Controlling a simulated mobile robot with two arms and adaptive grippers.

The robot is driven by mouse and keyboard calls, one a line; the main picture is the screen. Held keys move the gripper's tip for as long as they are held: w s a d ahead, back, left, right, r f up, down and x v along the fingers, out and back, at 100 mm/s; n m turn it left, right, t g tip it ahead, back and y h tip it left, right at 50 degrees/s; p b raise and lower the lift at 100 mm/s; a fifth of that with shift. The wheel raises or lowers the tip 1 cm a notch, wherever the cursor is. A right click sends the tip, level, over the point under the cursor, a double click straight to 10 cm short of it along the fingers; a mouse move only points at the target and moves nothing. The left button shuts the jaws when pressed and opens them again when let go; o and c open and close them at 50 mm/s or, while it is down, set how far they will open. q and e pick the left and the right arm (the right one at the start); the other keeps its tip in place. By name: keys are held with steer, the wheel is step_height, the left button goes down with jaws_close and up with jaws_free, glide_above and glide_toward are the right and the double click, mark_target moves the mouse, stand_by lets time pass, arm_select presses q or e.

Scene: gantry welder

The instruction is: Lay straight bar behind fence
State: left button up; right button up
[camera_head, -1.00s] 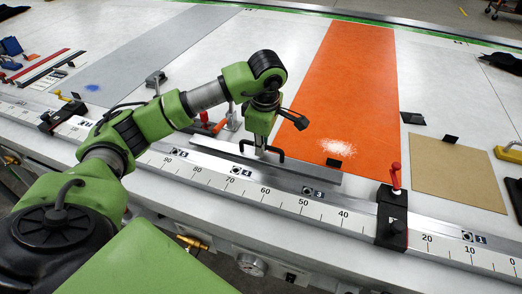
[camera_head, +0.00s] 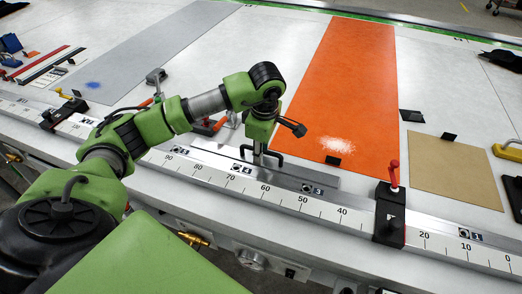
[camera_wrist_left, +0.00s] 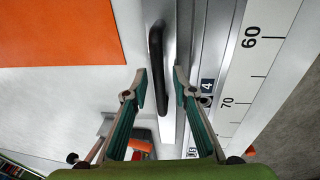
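The straight bar (camera_head: 312,174) is a grey metal strip with a black bow handle (camera_wrist_left: 156,52) on top. It lies on the table just behind the fence (camera_head: 350,204), the long numbered rail along the front edge, and runs roughly along it. I cannot tell whether bar and fence touch along the whole length. My left gripper (camera_head: 262,153) points down at the handle. In the left wrist view, its fingers (camera_wrist_left: 160,86) stand apart on either side of the handle, with gaps visible. My right gripper is not in view.
A black stop with a red lever (camera_head: 391,215) sits on the fence to the right, and another black clamp (camera_head: 60,115) to the left. An orange sheet (camera_head: 345,90) lies behind the bar, a tan plate (camera_head: 453,170) to the right. Small toggle clamps stand behind my gripper.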

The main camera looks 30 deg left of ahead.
mark_target(263, 164)
arm_select(q)
step_height(263, 164, up, 12)
steer(key=s+d+b, duration=0.1)
steer(key=shift+s+d+b, duration=0.2)
steer(key=shift+d+b, duration=0.1)
steer(key=shift+b, duration=0.1)
steer(key=shift+r, duration=0.1)
